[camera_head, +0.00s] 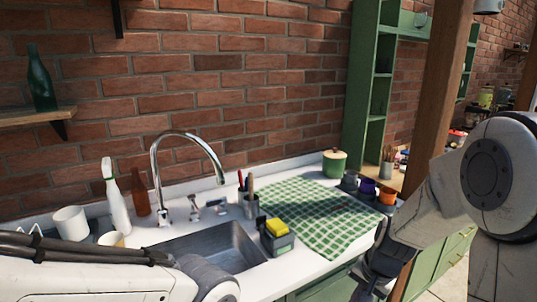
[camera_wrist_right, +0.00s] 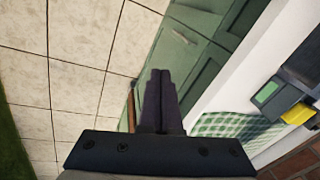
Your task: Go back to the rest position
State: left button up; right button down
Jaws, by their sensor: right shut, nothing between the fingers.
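My right arm comes in from the right in the head view, bent in front of the wooden post. Its dark gripper (camera_head: 368,280) hangs low in front of the counter's edge. In the right wrist view the fingers of my right gripper (camera_wrist_right: 160,75) are together with nothing between them, over the tiled floor and green cabinet fronts. My left arm crosses the lower left of the head view in front of the sink; its gripper is out of the picture.
The white counter (camera_head: 300,268) holds a sink (camera_head: 225,245), a faucet (camera_head: 190,137), a green checked cloth (camera_head: 318,215), a caddy with a yellow sponge (camera_head: 277,228), bottles and several small pots. A wooden post (camera_head: 432,100) stands near my right arm. The floor (camera_wrist_right: 70,60) is clear.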

jog(key=s+a+r+n+g, duration=0.1)
jog(key=s+a+r+n, duration=0.2)
jog(key=s+a+n, duration=0.4)
jog(key=s+a+r+n+g, duration=0.1)
jog(key=s+a+r+n, duration=0.3)
jog(key=s+a+n, duration=0.4)
jog(key=s, duration=0.6)
jog(key=shift+s+a+n, duration=0.3)
jog(key=shift+s+a, duration=0.1)
